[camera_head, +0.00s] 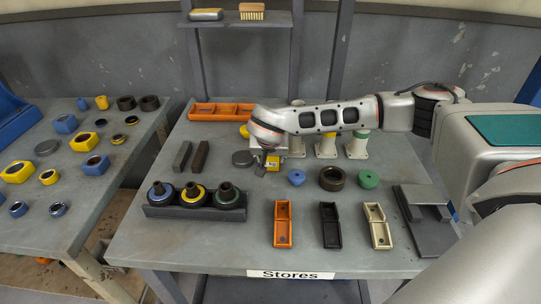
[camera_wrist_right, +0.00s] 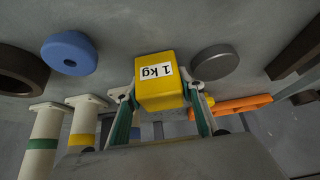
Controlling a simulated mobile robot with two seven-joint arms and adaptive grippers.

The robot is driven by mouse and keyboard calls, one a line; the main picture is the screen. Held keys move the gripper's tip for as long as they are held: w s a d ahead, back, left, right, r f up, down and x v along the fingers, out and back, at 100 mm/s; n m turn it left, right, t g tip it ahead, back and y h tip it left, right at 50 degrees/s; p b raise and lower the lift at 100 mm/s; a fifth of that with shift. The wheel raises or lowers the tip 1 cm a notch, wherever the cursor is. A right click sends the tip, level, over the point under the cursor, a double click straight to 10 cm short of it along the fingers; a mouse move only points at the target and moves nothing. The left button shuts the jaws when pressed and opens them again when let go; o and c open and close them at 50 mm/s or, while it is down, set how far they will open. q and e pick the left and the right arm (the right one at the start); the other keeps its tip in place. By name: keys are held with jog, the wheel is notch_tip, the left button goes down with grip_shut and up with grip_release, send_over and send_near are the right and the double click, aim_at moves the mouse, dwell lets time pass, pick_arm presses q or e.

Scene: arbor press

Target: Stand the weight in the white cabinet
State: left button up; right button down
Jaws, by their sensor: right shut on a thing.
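The weight is a yellow block labelled "1 kg" (camera_wrist_right: 158,92); in the head view (camera_head: 273,163) it is partly hidden by the gripper. My right gripper (camera_head: 269,165) is shut on it, with one finger on each side in the wrist view (camera_wrist_right: 160,100). The gripper is over the middle of the table; I cannot tell whether the weight touches the tabletop. No tall white cabinet shows. A cream-white open two-part box (camera_head: 378,226) lies at the front right, apart from the gripper, and looks empty. My left gripper is not in view.
Matching orange (camera_head: 283,224) and black (camera_head: 330,226) boxes lie left of the cream-white one. A blue ring (camera_head: 296,177), dark ring (camera_head: 332,178) and green piece (camera_head: 368,179) stand behind them. A grey disc (camera_head: 243,158) is left of the gripper. An orange tray (camera_head: 221,112) is behind.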

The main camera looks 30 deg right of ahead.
jog(key=c, duration=1.6)
grip_release()
jog(key=shift+f, duration=0.1)
jog(key=o, duration=0.3)
